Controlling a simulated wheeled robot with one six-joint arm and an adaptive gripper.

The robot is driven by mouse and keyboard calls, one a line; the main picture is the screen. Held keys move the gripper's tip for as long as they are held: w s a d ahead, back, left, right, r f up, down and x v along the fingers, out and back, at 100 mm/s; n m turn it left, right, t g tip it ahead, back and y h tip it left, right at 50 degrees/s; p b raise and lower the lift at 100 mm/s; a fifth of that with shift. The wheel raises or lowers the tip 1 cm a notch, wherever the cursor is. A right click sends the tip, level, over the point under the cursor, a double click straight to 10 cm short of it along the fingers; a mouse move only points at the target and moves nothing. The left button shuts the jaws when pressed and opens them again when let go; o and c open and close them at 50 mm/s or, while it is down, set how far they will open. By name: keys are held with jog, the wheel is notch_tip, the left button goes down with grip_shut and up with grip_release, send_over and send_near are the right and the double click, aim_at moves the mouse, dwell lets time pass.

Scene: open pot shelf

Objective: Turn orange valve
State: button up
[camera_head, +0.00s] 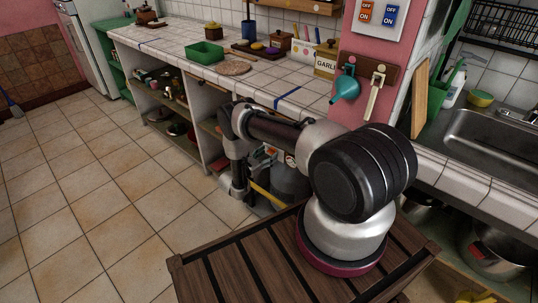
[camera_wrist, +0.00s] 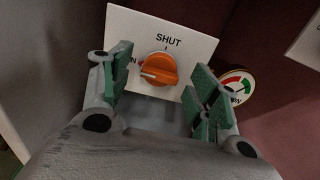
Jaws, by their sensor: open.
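The orange valve (camera_wrist: 158,69) is a round knob on a white plate (camera_wrist: 190,38) in the wrist view. The plate reads SHUT above the knob, and a partly hidden label ending in N is at its left. The white mark on the knob points left, toward that label. My gripper (camera_wrist: 159,76) is open, with one green-padded finger on each side of the knob. The fingers look apart from the knob, and nothing is held. In the head view my arm reaches down beside the counter's open shelves, and I cannot make out the valve there.
A round gauge (camera_wrist: 236,87) with green and red bands sits right of the plate, close to the right finger. In the head view a grey gas cylinder (camera_head: 289,186) stands under the counter (camera_head: 300,93). The tiled floor (camera_head: 100,190) at left is clear.

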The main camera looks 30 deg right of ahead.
jog(key=shift+w+d, duration=0.25)
jog(key=shift+d, duration=0.4)
jog(key=shift+c, duration=0.2)
jog(key=c, duration=1)
jog(key=shift+m, duration=0.4)
jog(key=m, duration=1.6)
jog(key=shift+s+f+m, duration=0.25)
jog(key=shift+s+m, duration=0.05)
jog(key=shift+m, duration=0.4)
